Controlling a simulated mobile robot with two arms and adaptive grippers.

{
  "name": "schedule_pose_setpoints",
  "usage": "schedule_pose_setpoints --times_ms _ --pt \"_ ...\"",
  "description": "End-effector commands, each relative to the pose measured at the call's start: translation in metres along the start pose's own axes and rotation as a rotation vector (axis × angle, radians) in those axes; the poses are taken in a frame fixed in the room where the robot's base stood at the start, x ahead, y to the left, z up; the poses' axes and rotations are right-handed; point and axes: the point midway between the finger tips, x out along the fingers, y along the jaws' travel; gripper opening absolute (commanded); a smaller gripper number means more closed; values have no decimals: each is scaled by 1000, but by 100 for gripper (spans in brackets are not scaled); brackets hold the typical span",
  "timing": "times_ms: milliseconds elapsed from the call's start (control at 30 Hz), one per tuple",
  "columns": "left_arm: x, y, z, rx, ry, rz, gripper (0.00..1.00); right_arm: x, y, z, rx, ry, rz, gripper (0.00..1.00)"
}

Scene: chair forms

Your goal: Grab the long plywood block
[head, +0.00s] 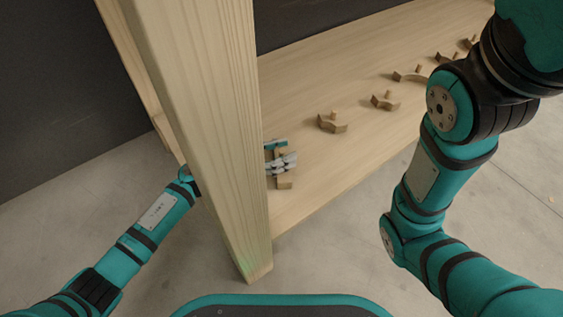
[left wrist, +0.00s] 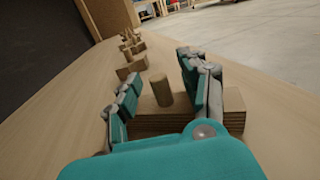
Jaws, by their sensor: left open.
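My left gripper (head: 279,154) is open above the near end of the wooden shelf, partly hidden behind the upright post. In the left wrist view, its spread fingers (left wrist: 160,76) stand on either side of a round wooden peg (left wrist: 163,92). A long plywood block (left wrist: 190,124) with layered edges lies crosswise on the shelf there, partly covered by the right-hand finger and the gripper body. One end of this block (head: 284,183) shows just below the gripper in the head view. I cannot tell whether the fingers touch it. My right gripper is out of the frame.
The thick post (head: 205,120) stands in front of my left forearm. Several curved wooden pieces (head: 332,124) with pegs run in a row along the shelf (head: 310,190). My right arm is at the right, over grey floor (head: 340,245).

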Motion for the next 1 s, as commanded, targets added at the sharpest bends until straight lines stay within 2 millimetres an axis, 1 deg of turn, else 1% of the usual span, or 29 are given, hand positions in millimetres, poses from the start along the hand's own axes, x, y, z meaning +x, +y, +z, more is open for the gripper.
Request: schedule_pose_setpoints --times_ms 33,67,367,1000 --pt "0 0 0 0 0 0 44 0 0 0 0 0 0 40" --pt "0 0 0 0 0 0 40 0 0 0 0 0 0 40" --pt "-1 0 0 0 1 0 0 0 0 0 0 0 0 40" --pt "-1 0 0 0 0 0 0 0 0 0 -1 -1 0 40"
